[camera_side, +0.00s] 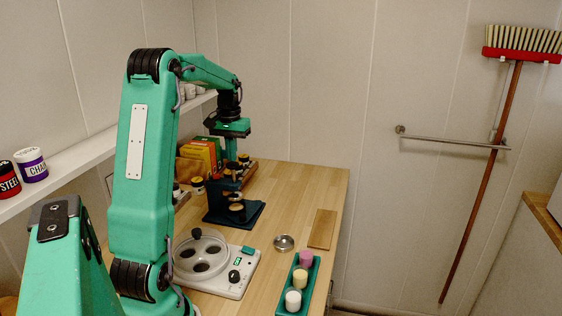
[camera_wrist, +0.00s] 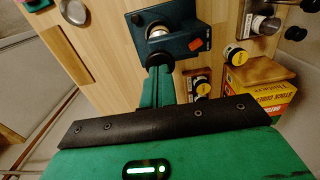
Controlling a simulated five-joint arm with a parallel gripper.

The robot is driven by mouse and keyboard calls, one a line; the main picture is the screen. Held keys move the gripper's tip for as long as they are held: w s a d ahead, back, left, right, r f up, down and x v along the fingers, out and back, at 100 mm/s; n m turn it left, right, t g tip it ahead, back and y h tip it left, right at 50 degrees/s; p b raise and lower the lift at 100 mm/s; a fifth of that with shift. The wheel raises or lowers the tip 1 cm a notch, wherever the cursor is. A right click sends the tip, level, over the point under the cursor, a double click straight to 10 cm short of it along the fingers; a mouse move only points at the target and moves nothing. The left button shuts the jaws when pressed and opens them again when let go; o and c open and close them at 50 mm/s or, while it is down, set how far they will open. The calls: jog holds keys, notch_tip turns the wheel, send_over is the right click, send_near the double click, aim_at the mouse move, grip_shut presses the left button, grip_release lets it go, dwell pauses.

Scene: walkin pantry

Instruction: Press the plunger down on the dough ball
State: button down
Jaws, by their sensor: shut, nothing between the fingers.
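The dark teal press stand (camera_side: 229,203) is on the wooden counter below my gripper. It also shows at the top of the wrist view (camera_wrist: 197,42). A black round knob (camera_wrist: 160,60), apparently the plunger's top, is at the end of my shut green fingers in the wrist view. My gripper (camera_side: 231,157) points down over the stand; I cannot tell whether it touches the knob. A pale round thing (camera_wrist: 157,31), possibly the dough ball, shows on the stand beyond the knob. In the side view, the plunger and dough are small and partly hidden.
A white appliance (camera_side: 238,287) with a clear lid stands nearer. A metal dish (camera_side: 284,243), wooden board (camera_side: 322,229) and teal tray (camera_side: 314,270) holding coloured cylinders are on the right. Yellow boxes (camera_side: 201,150) and jars crowd beside the stand.

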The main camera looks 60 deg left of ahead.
jog(key=shift+r, duration=1)
jog(key=shift+w+d+r, duration=0.1)
jog(key=shift+d, duration=0.1)
jog(key=w+d+r+m+t, duration=0.15)
jog(key=d+r, duration=0.25)
jog(key=d, duration=0.7)
jog(key=s+d+m+t, duration=0.2)
jog(key=s+d, duration=0.3)
jog(key=d, duration=0.7)
jog(key=s+d+f+m+t, duration=0.1)
jog(key=s+d+m, duration=0.4)
jog(key=d, duration=0.7)
jog(key=shift+d+f+t, duration=0.15)
jog(key=shift+f+t, duration=0.15)
jog(key=shift+t, duration=0.25)
jog(key=shift+m, duration=0.25)
